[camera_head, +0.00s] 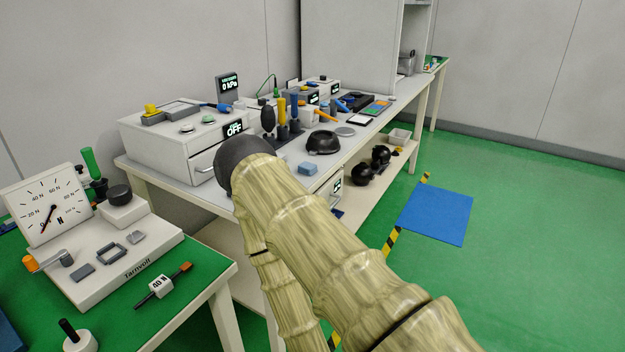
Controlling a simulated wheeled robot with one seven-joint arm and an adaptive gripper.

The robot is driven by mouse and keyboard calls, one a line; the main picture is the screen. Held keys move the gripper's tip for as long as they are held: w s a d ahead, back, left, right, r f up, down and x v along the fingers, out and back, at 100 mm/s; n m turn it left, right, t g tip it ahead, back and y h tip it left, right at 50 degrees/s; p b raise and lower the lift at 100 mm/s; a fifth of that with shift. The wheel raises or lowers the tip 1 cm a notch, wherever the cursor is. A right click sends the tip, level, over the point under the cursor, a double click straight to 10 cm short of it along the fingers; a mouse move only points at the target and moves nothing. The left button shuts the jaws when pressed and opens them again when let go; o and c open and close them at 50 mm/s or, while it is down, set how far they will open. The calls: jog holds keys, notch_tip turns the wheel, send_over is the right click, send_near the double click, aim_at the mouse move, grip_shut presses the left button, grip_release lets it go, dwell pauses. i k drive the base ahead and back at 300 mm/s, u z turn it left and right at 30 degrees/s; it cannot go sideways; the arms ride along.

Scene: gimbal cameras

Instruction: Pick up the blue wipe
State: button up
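A small light-blue folded piece (308,168), which looks like the blue wipe, lies on the white bench (207,194) near its front edge. It sits just right of my arm's dark rounded joint and in front of a black bowl. Nothing touches it from above. My arm, with a pale wood-like surface, crosses the middle and lower part of the view and hides part of the bench front. My gripper is not in the frame.
A black bowl (323,142) stands behind the light-blue piece. A white instrument box (184,143) and several tools crowd the bench. A green-topped table (205,262) with a force gauge is at left. A blue mat (436,214) lies on open green floor at right.

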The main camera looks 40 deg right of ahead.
aim_at(309, 169)
jog(key=k, duration=0.45)
jog(key=u, duration=0.1)
jog(key=i, duration=0.55)
jog(key=z, duration=0.8)
jog(key=i, duration=0.45)
jog(key=z, duration=0.5)
